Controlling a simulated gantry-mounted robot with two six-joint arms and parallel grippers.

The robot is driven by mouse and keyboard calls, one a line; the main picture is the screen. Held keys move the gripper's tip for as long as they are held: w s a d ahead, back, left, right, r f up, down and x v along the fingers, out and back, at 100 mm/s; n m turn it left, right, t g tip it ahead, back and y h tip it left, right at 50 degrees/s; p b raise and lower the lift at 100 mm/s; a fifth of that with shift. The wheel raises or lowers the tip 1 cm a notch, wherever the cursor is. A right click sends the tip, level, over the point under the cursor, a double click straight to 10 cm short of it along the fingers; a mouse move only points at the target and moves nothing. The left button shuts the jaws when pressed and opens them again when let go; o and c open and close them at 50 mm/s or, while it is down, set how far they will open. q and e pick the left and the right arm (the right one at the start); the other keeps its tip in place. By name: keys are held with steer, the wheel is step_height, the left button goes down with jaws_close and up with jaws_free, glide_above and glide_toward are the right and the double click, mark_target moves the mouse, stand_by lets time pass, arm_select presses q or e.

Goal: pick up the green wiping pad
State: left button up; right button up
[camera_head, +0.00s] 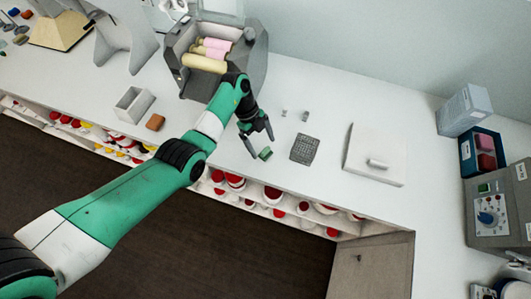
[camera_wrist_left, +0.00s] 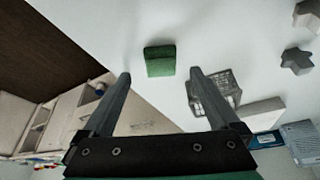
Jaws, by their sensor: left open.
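The green wiping pad (camera_head: 265,153) lies on the white counter near its front edge. In the left wrist view the pad (camera_wrist_left: 160,61) is a small green block lying beyond the fingertips, between the lines of the two fingers. My left gripper (camera_head: 258,143) is just above and beside the pad, pointing down at the counter. In the left wrist view its two fingers (camera_wrist_left: 160,77) are spread wide with nothing between them. The pad and the fingers look apart. My right gripper is not in these views.
A grey mesh grid (camera_head: 305,148) lies right of the pad, with two small grey pieces (camera_head: 294,114) behind. A white board (camera_head: 375,155) lies farther right. A grey machine with rollers (camera_head: 207,55) stands behind.

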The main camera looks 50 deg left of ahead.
mark_target(265, 149)
arm_select(q)
steer(key=b+x, duration=0.1)
steer(key=x, duration=0.2)
steer(key=shift+d+f, duration=0.2)
steer(key=shift+f, duration=0.1)
steer(key=shift+w, duration=0.1)
jaws_close()
steer(key=shift+r+p, duration=0.4)
steer(key=shift+r, duration=0.2)
step_height(265, 149, up, 3)
steer(key=shift+f+p, duration=0.1)
steer(key=shift+p, duration=0.8)
steer(key=s+d+r+p, duration=0.3)
steer(key=s+r+p, duration=0.1)
steer(key=s+p, duration=0.2)
steer(key=s+d+r+p, duration=0.2)
steer(key=s+r+p, duration=0.3)
steer(key=s+p, duration=0.1)
steer(key=shift+s+d+p, duration=0.35)
steer(key=shift+d+p, duration=0.05)
steer(key=shift+p, duration=0.25)
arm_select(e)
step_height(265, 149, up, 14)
